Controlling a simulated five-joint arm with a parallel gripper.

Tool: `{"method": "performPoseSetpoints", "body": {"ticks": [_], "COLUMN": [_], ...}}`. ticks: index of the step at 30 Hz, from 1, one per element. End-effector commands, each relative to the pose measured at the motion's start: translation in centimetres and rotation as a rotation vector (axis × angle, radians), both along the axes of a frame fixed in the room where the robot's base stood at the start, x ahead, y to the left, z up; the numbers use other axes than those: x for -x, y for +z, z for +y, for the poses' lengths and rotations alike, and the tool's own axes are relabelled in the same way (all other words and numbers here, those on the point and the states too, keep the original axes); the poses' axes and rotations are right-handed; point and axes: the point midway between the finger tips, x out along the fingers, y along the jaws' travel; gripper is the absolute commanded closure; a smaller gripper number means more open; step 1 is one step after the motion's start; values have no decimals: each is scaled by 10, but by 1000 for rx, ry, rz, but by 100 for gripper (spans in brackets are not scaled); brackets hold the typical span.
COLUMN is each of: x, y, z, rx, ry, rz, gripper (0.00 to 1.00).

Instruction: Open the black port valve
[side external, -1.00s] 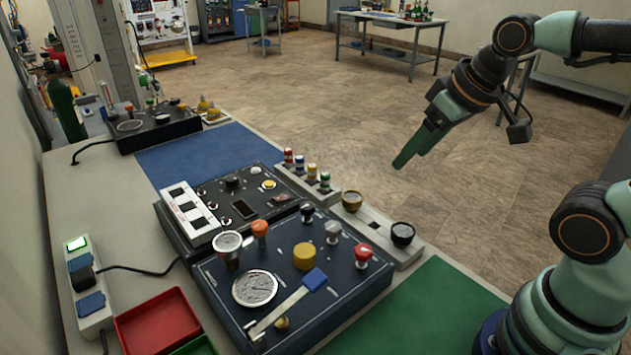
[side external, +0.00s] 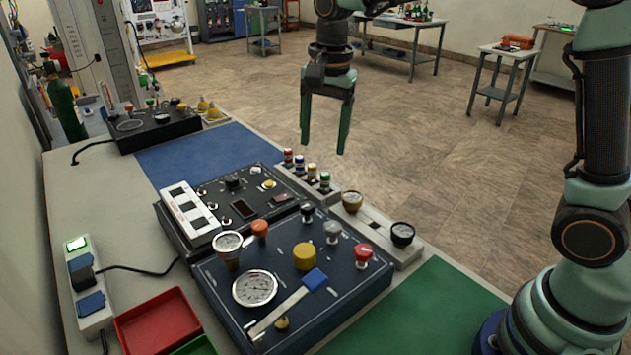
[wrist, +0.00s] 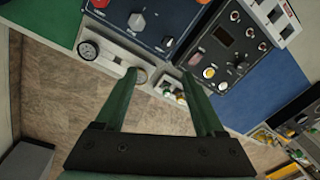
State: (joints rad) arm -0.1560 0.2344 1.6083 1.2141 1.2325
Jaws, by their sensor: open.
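A small black knob (side external: 307,210) stands upright at the back edge of the dark blue front panel (side external: 215,285), left of a grey knob (side external: 333,231). I take it for the black port valve; its marking is too small to read. In the wrist view a dark knob (wrist: 167,41) shows beyond the fingertips. My gripper (side external: 324,147) is open and empty, pointing down behind and above the panel, apart from the knob. In the wrist view the gripper (wrist: 162,75) has its two green fingers spread.
Near the knob stand an orange knob (side external: 260,229), a yellow knob (side external: 304,257) and a red knob (side external: 363,253). A rail behind bears a brass gauge (side external: 352,201) and a black gauge (side external: 403,234). The green mat (side external: 440,300) is bare.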

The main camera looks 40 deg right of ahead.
Motion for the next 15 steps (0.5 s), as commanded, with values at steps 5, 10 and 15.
{"method": "performPoseSetpoints", "body": {"ticks": [5,10,15], "x": [-20,-26,-26], "y": [-22,-31,-45], "z": [15,20,20], "rx": [1,4,5], "ry": [-164,-229,-234], "rz": [66,86,89], "gripper": [29,29,29]}}
